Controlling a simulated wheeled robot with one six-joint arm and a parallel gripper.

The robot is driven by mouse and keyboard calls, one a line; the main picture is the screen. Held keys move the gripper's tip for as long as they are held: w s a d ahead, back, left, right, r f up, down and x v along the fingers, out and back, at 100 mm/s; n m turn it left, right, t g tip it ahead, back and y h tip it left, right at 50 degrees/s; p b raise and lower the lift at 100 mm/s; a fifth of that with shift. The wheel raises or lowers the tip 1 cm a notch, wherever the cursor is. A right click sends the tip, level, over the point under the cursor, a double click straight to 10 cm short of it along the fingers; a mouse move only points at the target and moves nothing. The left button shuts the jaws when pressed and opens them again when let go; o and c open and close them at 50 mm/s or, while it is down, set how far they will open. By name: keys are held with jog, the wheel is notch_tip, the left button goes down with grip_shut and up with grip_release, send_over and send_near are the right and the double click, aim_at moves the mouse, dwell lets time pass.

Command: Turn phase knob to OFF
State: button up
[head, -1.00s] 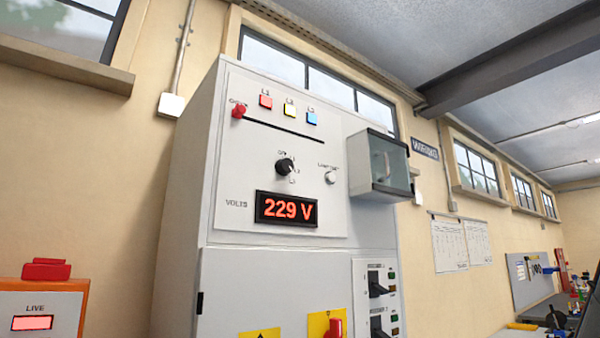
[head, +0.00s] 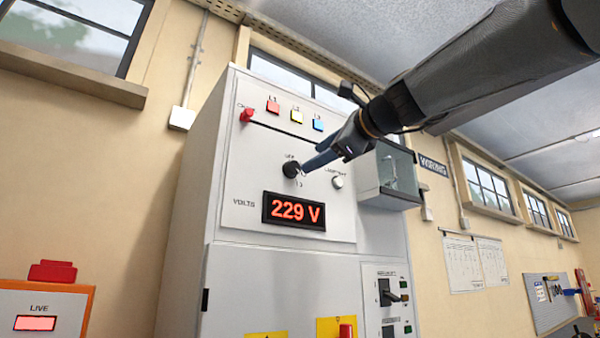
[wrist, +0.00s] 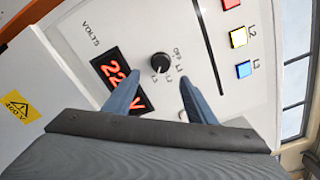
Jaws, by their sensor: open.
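The phase knob (head: 291,169) is a round black knob on the grey cabinet's upper panel, with an OFF mark and phase marks around it. It also shows in the wrist view (wrist: 160,66), where I cannot tell surely which mark it points at. My gripper (head: 309,164) comes in from the upper right, its blue fingers close to the knob and partly covering the marks on its right. In the wrist view my gripper (wrist: 157,82) is open, with one finger on each side of the knob's line and nothing held. Contact with the knob cannot be told.
The red-lit voltmeter (head: 294,211) below the knob reads 229 V. Red, yellow and blue lamps (head: 297,115) sit above, with a red knob (head: 246,115) to their left. A white button (head: 338,182) and a clear-fronted box (head: 388,175) are to the right.

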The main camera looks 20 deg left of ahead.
aim_at(295, 167)
jog(key=p+x, duration=0.2)
jog(key=x, duration=0.5)
jog(key=shift+w+a+r+p, duration=0.15)
jog(key=shift+a+p, duration=0.2)
jog(key=shift+p, duration=0.05)
jog(key=c, duration=1)
jog(key=shift+c, duration=0.2)
